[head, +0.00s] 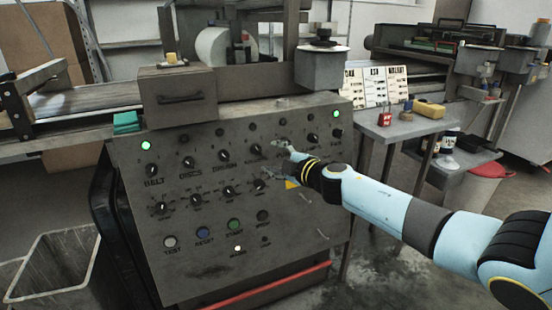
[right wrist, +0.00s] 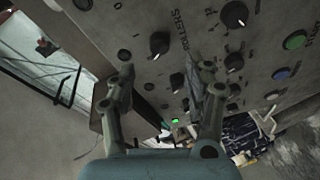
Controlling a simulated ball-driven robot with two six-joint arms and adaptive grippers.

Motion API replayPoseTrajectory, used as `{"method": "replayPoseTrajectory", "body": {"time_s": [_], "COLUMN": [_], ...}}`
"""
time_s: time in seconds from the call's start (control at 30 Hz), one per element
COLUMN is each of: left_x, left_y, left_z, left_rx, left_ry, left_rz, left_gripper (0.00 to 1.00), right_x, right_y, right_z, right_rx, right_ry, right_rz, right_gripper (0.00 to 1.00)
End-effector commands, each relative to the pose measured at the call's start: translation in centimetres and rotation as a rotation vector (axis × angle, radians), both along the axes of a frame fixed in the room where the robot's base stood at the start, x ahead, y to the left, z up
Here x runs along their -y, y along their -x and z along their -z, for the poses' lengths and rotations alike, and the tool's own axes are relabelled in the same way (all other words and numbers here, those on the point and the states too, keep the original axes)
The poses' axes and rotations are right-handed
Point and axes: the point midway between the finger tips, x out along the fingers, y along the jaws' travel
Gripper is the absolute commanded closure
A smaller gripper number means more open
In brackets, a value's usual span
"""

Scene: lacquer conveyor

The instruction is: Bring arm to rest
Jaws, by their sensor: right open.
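My right gripper (head: 279,159) is in front of the grey control panel (head: 190,268), at the right part of its knob rows. In the right wrist view, my right gripper (right wrist: 165,88) has its two fingers spread apart with nothing between them. The panel (right wrist: 205,45) fills much of that view behind the fingers. From these views I cannot tell whether a fingertip touches the panel. In the head view the gripper hides some of the knobs and labels there. My left gripper is in neither view.
The panel has rows of black knobs, a green button (head: 234,226), a blue button (head: 203,233) and lit green lamps. A side table (head: 405,128) with a red padlock (head: 385,119) and a yellow item (head: 429,109) stands behind my right arm. A grey bin (head: 50,283) is at lower left.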

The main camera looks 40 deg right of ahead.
Motion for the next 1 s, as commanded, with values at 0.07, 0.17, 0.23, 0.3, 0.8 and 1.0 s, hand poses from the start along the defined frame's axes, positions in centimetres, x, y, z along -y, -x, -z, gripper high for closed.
{"method": "replayPoseTrajectory", "body": {"time_s": [0.07,0.17,0.23,0.3,0.8,1.0], "left_x": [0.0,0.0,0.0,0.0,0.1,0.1], "left_y": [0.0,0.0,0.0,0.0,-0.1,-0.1], "left_z": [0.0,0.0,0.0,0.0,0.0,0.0], "left_rx": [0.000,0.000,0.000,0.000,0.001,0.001], "left_ry": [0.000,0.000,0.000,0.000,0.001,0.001], "left_rz": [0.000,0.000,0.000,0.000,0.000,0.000], "left_gripper": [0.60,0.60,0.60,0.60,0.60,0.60], "right_x": [0.0,0.0,0.0,0.0,-3.2,-4.9], "right_y": [0.0,0.0,0.0,0.0,15.2,28.4], "right_z": [0.0,0.0,0.0,0.0,20.6,31.3], "right_rx": [0.000,0.000,0.000,0.000,-0.353,-0.589], "right_ry": [0.000,0.000,-0.001,-0.001,-0.290,-0.484], "right_rz": [0.000,0.000,0.000,0.000,0.151,0.359], "right_gripper": [0.48,0.48,0.48,0.48,0.48,0.48]}}
